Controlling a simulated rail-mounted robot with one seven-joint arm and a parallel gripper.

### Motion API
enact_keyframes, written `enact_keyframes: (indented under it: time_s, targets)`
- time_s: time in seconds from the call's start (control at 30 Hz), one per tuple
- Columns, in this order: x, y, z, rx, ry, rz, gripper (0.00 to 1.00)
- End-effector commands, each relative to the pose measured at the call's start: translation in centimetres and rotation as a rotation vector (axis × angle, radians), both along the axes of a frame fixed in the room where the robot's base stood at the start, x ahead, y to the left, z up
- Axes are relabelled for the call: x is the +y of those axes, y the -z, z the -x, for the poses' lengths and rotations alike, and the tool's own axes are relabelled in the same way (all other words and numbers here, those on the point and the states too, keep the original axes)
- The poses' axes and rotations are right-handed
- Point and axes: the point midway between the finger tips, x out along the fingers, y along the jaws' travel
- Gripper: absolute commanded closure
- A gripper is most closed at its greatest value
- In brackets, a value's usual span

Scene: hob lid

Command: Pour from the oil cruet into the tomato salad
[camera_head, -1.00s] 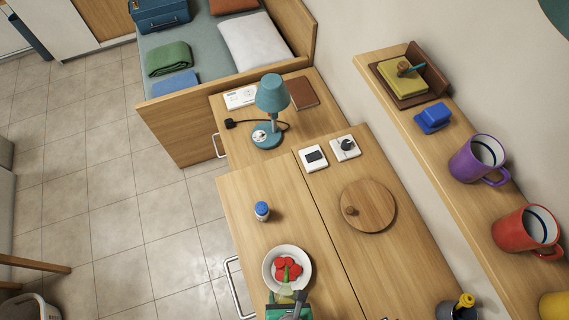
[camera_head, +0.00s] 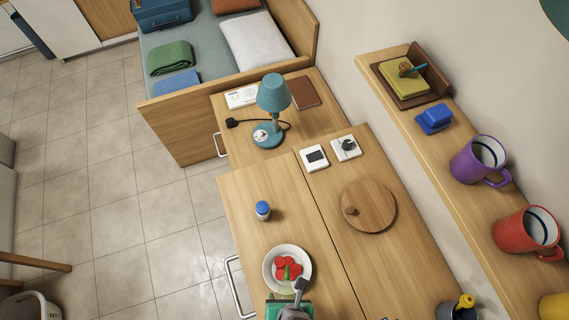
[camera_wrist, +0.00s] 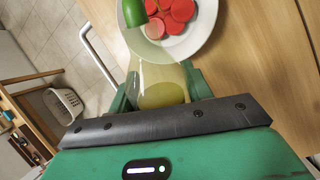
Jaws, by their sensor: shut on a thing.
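The tomato salad, red slices in a white bowl (camera_head: 268,266), is at the lower middle of the counter; the bowl also shows at the top of the wrist view (camera_wrist: 207,22). My green gripper (camera_wrist: 160,88) is shut on the oil cruet (camera_wrist: 163,82), a see-through vessel with yellowish oil. In the head view my gripper (camera_head: 289,306) is just below the bowl and mostly hides the cruet. I cannot tell whether oil is flowing.
A blue-capped jar (camera_head: 262,210) stands beyond the bowl. A round wooden board (camera_head: 370,206) lies to the right on the counter. A dark pot (camera_head: 447,312) is at the lower right. A shelf with mugs (camera_head: 478,158) runs along the wall. Counter between jar and board is clear.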

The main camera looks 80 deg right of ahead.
Motion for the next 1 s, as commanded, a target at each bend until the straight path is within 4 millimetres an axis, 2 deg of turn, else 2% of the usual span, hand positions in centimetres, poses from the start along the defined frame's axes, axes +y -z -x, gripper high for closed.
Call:
enact_keyframes:
  time_s: [0.5, 0.63, 0.8, 0.9, 1.0]
  targets:
    - [0.0, -0.8, 0.0, 0.012, 0.002, -0.081, 0.78]
    - [0.1, -0.6, 0.0, 0.010, -0.004, -0.052, 0.78]
    - [0.0, 1.4, 0.0, -0.023, -0.015, 0.142, 0.78]
    - [-0.5, 0.1, -0.2, -0.052, -0.013, 0.311, 0.78]
    - [-1.4, 0.2, -0.4, -0.086, -0.013, 0.506, 0.78]
